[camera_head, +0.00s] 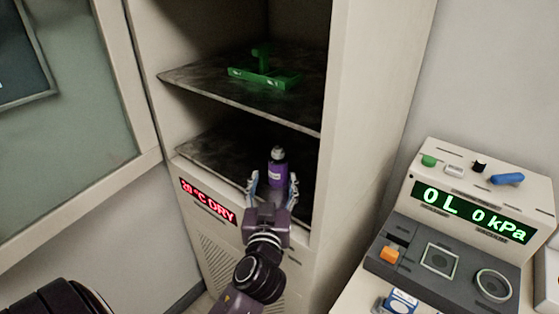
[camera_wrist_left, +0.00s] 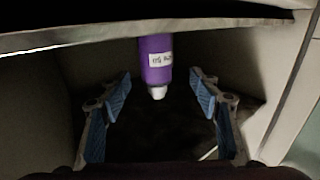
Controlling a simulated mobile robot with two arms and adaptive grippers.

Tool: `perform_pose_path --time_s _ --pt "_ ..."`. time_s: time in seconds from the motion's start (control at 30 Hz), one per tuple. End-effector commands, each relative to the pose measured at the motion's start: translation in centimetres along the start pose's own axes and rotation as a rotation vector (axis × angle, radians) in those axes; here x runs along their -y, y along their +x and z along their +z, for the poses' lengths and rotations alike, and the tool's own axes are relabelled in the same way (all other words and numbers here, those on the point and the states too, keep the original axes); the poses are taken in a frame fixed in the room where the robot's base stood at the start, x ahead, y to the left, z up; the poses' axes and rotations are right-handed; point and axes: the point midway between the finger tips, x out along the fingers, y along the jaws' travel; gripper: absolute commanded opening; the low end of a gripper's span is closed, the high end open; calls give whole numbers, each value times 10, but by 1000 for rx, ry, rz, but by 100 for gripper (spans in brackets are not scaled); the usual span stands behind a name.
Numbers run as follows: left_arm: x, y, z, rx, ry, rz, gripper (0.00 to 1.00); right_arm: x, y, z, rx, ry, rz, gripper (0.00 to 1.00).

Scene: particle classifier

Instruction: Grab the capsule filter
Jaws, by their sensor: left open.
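A purple bottle-shaped body (camera_head: 277,172) with a pale grey cap and a white label stands upright on the lower shelf of the open cabinet. I take it for the capsule filter, but its label is too small to read. The purple body (camera_wrist_left: 155,48) also shows upside down in the left wrist view, with the label facing me. My left gripper (camera_head: 273,184) is open at the cabinet front. Its blue-padded fingers (camera_wrist_left: 160,88) lie to either side of the purple body in the picture, with gaps and no visible contact. My right gripper is not in view.
The cabinet's upper shelf (camera_head: 200,84) carries a green fixture (camera_head: 264,77). The cabinet's right wall (camera_head: 372,130) stands close beside my left gripper. The glass door (camera_head: 60,120) is open at left. A console (camera_head: 430,255) reading "0 L 0 kPa" stands at right.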

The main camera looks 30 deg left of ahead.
Motion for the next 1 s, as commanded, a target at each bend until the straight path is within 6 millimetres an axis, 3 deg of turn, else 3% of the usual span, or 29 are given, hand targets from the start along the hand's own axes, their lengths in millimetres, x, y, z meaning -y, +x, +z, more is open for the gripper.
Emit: perform_pose_path --time_s 0.17,0.43,0.7,1.0 --pt "0 18 -3 -2 3 0 57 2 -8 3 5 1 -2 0" --pt "-5 46 -6 -2 4 1 57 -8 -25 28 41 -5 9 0" --pt "-7 73 -3 0 2 1 57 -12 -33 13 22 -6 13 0" --pt "-7 75 -2 1 1 1 54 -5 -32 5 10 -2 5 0"
